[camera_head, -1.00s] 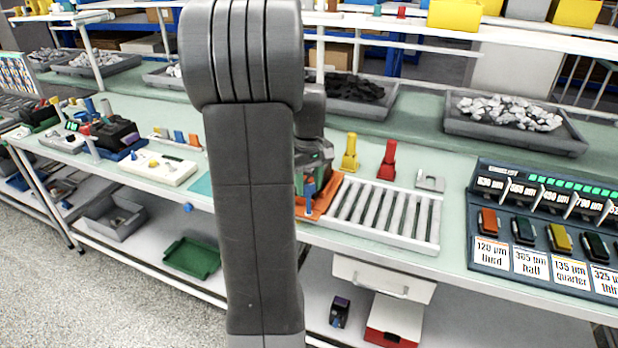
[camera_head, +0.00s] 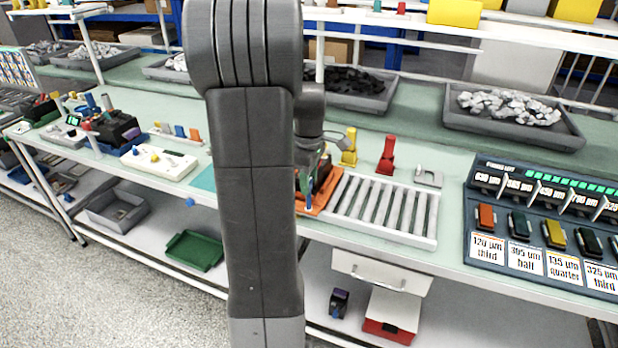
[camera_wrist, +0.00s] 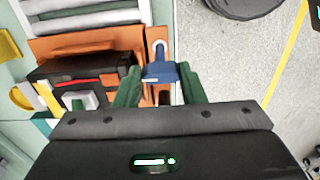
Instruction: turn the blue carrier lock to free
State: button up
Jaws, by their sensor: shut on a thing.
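The blue carrier lock (camera_wrist: 160,72) sits at the edge of an orange carrier (camera_wrist: 95,42) in the wrist view. My gripper (camera_wrist: 160,84) has its green fingers on either side of the lock and is shut on it. A dark breaker block (camera_wrist: 88,72) with a red stripe lies in the carrier, left of the fingers. In the head view the orange carrier (camera_head: 317,204) shows at the left end of the rollers. My arm hides part of the carrier there, and the lock is too small to read its setting.
A white roller rack (camera_head: 385,210) adjoins the carrier. A yellow piece (camera_head: 349,148) and a red piece (camera_head: 387,156) stand behind it. A panel with labelled slots (camera_head: 540,225) is at the right. In the wrist view, grey floor (camera_wrist: 235,60) lies right of the carrier.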

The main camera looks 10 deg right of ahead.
jog(key=shift+w, duration=0.1)
dwell(0.3)
jog(key=o, duration=1)
jog(key=shift+r, duration=0.1)
notch_tip(320, 180, up, 14)
jog(key=shift+f, duration=0.15)
jog(key=shift+f, duration=0.15)
notch_tip(320, 180, down, 14)
jog(key=shift+r, duration=0.15)
dwell(0.3)
